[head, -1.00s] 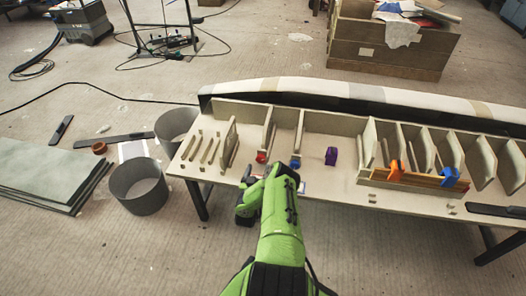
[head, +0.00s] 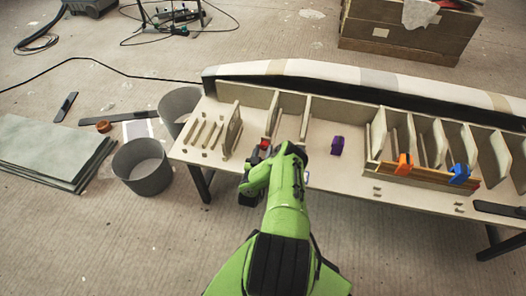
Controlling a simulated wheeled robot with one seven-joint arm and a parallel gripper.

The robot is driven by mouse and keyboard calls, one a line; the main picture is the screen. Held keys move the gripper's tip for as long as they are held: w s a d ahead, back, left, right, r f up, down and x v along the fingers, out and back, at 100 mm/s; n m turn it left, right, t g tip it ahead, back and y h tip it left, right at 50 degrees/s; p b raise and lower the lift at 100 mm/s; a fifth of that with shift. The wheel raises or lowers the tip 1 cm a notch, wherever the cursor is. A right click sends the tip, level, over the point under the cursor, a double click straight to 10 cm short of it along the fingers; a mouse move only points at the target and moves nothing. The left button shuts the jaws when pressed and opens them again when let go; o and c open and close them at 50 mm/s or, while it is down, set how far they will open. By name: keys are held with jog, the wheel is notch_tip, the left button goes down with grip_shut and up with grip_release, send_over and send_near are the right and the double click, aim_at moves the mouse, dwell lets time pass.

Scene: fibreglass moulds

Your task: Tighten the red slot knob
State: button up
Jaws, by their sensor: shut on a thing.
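The red slot knob (head: 264,145) shows as a small red patch at the front of a slot in the left half of the mould table. My gripper (head: 261,153) is right at it, at the end of my green arm, and is shut on it. The fingers are small and partly hidden by my wrist, so the exact grip on the knob is hard to see.
The pale table (head: 345,180) carries several upright dividers. A purple piece (head: 338,145) stands right of my arm. An orange clamp (head: 404,164) and a blue clamp (head: 460,173) sit on a wooden strip further right. A grey bucket (head: 142,166) stands on the floor at left.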

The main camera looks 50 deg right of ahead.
jog(key=shift+r+m, duration=0.1)
jog(key=shift+m, duration=0.3)
jog(key=m+p, duration=0.2)
jog(key=m, duration=0.1)
jog(key=shift+m, duration=0.4)
jog(key=shift+m+p, duration=0.3)
jog(key=shift+m, duration=2)
jog(key=shift+a, duration=0.1)
jog(key=o, duration=1.1)
jog(key=shift+c, duration=0.2)
